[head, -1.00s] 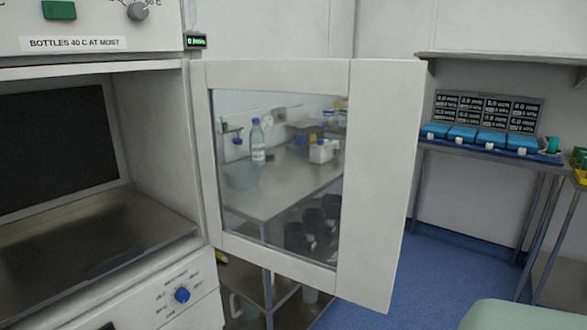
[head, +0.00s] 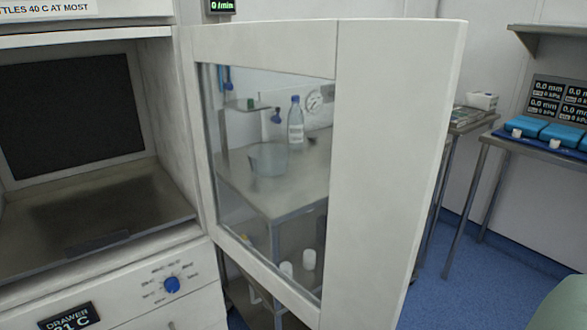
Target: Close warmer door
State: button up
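The warmer door (head: 385,180) stands open, swung out toward me from its hinge side at the right of the warmer cabinet. It has a white frame and a glass window (head: 245,200). The warmer's upper compartment (head: 95,210) is open at the left, with a bare metal floor and a dark back panel. Its label is partly cut off at the top. No handle shows on the door face turned to me. My gripper is not in view.
Through the glass a steel table with a bottle (head: 295,122) and a basin (head: 268,158) shows. A drawer front with a blue knob (head: 172,284) is below the compartment. At the right a steel table holds blue boxes (head: 562,134). Blue floor (head: 450,285) is clear right of the door.

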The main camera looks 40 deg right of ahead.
aim_at(397, 79)
jog(key=l+u, duration=0.1)
jog(key=l, duration=0.4)
jog(key=k+l+u, duration=0.1)
jog(key=l, duration=0.4)
jog(key=k+l+u, duration=0.1)
jog(key=l, duration=0.4)
jog(key=k+l+u, duration=0.1)
jog(key=l, duration=0.4)
jog(key=k, duration=0.05)
